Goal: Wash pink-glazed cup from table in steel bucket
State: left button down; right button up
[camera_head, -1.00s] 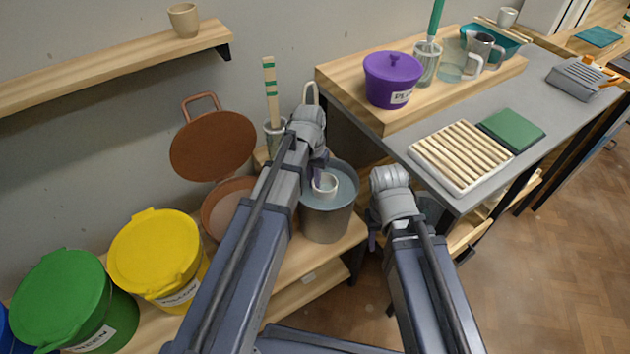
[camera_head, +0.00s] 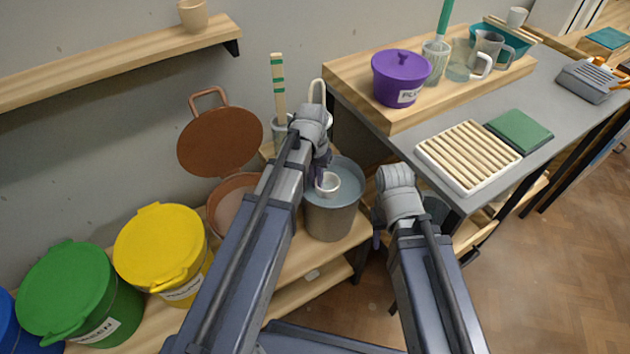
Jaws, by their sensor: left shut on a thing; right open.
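A small pale cup (camera_head: 328,185), its pink glaze hard to make out, is held over the mouth of the grey steel bucket (camera_head: 331,222). Its opening is tilted toward the camera. The bucket holds blue-grey water, and the cup is at or near the surface; I cannot tell how deep. My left gripper (camera_head: 322,172) is shut on the cup, its fingers partly hidden by its own wrist. My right gripper (camera_head: 377,232) is open and empty, to the right of the bucket, mostly hidden behind its wrist.
The bucket stands on a low wooden shelf beside an open brown tub (camera_head: 231,204), a yellow bucket (camera_head: 160,245) and a green bucket (camera_head: 75,290).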

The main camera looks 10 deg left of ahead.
pick_arm(q)
jog(key=shift+w+d, duration=0.45)
jog(key=shift+a, duration=0.1)
jog(key=shift+s+a, duration=0.65)
jog(key=shift+s, duration=0.05)
jog(key=shift+w+d, duration=0.15)
jog(key=shift+w+d, duration=0.55)
jog(key=shift+d, duration=0.05)
jog(key=shift+s+a, duration=0.1)
dwell(0.3)
jog(key=shift+s+a, duration=0.65)
jog(key=shift+w+d, duration=0.1)
